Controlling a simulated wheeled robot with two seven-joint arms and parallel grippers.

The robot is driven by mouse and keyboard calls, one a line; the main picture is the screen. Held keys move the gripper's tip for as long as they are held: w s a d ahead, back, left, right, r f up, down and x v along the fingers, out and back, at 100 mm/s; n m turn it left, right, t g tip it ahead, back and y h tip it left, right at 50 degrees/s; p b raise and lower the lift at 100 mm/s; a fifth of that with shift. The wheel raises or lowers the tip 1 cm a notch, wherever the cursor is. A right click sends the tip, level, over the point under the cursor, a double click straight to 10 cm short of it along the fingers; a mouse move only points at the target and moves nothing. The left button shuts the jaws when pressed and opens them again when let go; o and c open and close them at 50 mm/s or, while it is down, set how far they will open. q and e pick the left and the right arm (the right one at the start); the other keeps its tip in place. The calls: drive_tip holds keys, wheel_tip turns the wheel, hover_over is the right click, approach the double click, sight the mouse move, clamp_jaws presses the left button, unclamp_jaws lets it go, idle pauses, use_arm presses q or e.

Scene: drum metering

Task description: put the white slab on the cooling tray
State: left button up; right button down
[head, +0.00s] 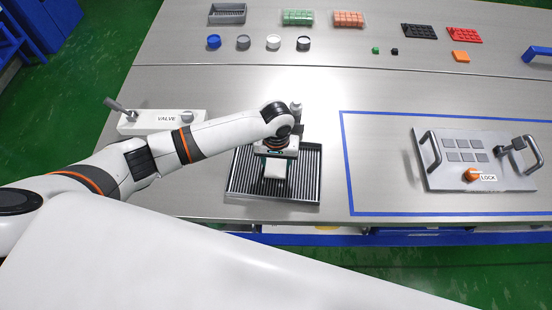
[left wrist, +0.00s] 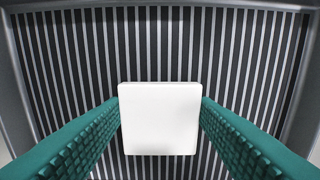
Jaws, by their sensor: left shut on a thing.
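The white slab (head: 275,168) is a small, flat, squarish piece over the middle of the cooling tray. It also shows in the left wrist view (left wrist: 160,118), between two green ridged fingers. The cooling tray (head: 305,185) is a dark ribbed tray with a raised rim; its slats (left wrist: 60,60) fill the left wrist view behind the slab. My left gripper (head: 274,158) points down over the tray and is shut on the white slab. Whether the slab touches the slats, I cannot tell. My right gripper is not in view.
A white valve box (head: 160,122) with a lever stands left of the tray. A grey lock plate (head: 475,160) with handles lies inside a blue taped outline at the right. Lidded pots (head: 273,42), trays and colored blocks line the back. The table's front edge is close below the tray.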

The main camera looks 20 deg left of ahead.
sight(276, 165)
use_arm(q)
drive_tip(key=shift+f, duration=0.15)
drive_tip(key=o, duration=1)
drive_tip(key=shift+c, duration=0.2)
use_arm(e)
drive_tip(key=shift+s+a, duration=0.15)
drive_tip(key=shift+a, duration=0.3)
use_arm(q)
drive_tip(key=shift+r, duration=0.25)
wheel_tip(276, 165, up, 12)
drive_tip(key=shift+b, duration=0.4)
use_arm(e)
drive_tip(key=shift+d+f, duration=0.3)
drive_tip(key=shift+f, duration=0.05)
use_arm(q)
drive_tip(key=shift+f, duration=0.15)
